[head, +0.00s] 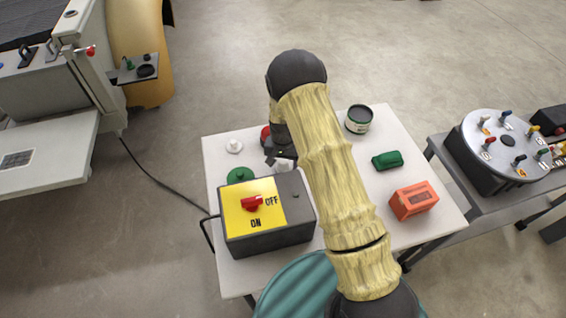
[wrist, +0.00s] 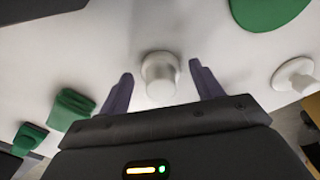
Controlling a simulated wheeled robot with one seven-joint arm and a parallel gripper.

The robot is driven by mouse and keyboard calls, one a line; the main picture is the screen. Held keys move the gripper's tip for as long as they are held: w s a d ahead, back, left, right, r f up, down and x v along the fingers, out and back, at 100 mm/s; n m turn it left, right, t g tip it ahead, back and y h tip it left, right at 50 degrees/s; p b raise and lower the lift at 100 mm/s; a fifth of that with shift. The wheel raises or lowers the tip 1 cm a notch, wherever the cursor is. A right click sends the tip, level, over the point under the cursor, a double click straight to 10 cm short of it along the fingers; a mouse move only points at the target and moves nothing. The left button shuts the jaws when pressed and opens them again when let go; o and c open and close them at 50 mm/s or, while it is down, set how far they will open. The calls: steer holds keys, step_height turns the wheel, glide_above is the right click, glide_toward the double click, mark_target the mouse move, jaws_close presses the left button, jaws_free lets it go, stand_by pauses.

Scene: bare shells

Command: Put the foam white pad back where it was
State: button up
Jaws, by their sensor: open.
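A white, rounded, stubby piece (wrist: 160,82) stands on the white table between the fingers of my gripper (wrist: 161,72) in the wrist view. The fingers are apart, with a gap on each side of it. In the head view my gripper (head: 279,157) is low over the table, behind the switch box, and a bit of white (head: 283,166) shows beside it. A second white piece (head: 234,146), a disc with a knob, stands left of the gripper; it also shows in the wrist view (wrist: 294,74). I cannot tell which white piece is the foam pad.
A grey switch box (head: 268,237) with a yellow face stands at the table's front left. A green disc (head: 241,174) lies behind it. My arm covers the middle.

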mark_target(283, 162)
step_height(283, 162, up, 12)
steer(key=b, duration=0.1)
steer(key=shift+b, duration=0.35)
steer(key=shift+s, duration=0.1)
stand_by(0.3)
steer(key=s+d+r+n, duration=0.1)
steer(key=s+d+r, duration=0.2)
steer(key=s, duration=0.4)
steer(key=s+d+r+n+t, duration=0.1)
steer(key=s+d+r, duration=0.3)
steer(key=s, duration=0.3)
steer(key=s+d+r+n+t, duration=0.1)
steer(key=s+d+r, duration=0.3)
steer(key=s, duration=0.3)
steer(key=shift+s+d+r, duration=0.15)
steer(key=shift+s+d, duration=0.15)
